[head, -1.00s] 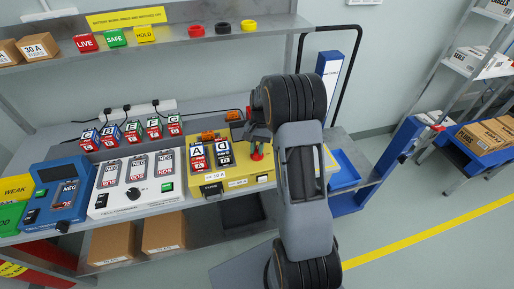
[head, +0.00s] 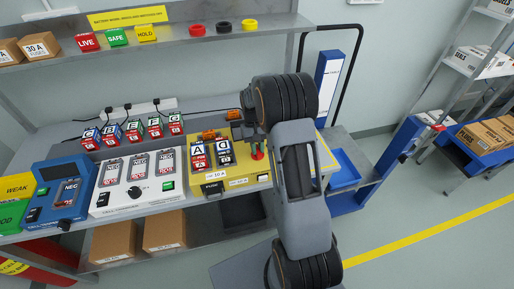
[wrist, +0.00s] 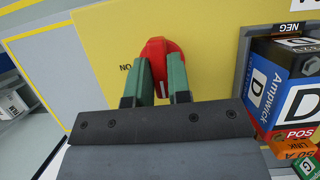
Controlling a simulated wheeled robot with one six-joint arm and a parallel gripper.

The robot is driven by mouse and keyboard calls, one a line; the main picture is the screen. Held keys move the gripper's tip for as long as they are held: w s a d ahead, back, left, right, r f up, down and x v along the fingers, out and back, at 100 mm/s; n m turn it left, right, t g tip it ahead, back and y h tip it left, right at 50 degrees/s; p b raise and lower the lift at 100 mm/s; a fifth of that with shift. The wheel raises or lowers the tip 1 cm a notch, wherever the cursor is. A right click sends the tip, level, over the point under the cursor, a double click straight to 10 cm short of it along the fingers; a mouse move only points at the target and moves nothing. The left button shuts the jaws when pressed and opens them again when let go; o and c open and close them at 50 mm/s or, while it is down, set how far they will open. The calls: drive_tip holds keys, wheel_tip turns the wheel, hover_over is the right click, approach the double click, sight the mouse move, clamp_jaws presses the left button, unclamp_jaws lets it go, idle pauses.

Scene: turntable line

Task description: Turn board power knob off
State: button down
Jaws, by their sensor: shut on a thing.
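The red power knob (wrist: 160,52) stands on the yellow board (wrist: 108,50), right of an upside-down "ON" mark in the wrist view. My gripper (wrist: 161,86) is shut on the knob, with one green finger on each side. A pale line on the knob shows between the fingers, toward my gripper's body. In the head view, the yellow board (head: 212,188) is on the bench, and the knob (head: 257,154) shows partly near its right end, beside my arm. An "OFF" mark cannot be seen.
Batteries A (head: 197,152) and D (head: 224,152) stand on the board close left of the knob; the blue D battery (wrist: 285,85) is near my right finger in the wrist view. A white charger unit (head: 137,182) stands further left. A shelf (head: 210,35) runs above.

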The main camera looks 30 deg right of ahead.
idle(0.3)
drive_tip(key=c, duration=1.1)
unclamp_jaws()
drive_tip(key=shift+o, duration=0.2)
drive_tip(key=shift+w+r, duration=0.1)
drive_tip(key=v, duration=1.3)
drive_tip(key=shift+r+b, duration=0.3)
drive_tip(key=shift+r, duration=0.05)
drive_tip(key=s+a+r+n+t, duration=0.1)
drive_tip(key=s+a+t, duration=0.3)
drive_tip(key=s, duration=0.7)
drive_tip(key=s+a+r+n+t, duration=0.1)
drive_tip(key=s+a+t, duration=0.3)
drive_tip(key=s, duration=0.6)
drive_tip(key=shift+s+a+r+t+h, duration=0.25)
drive_tip(key=shift+s+a+t+h, duration=0.15)
drive_tip(key=shift+a, duration=0.9)
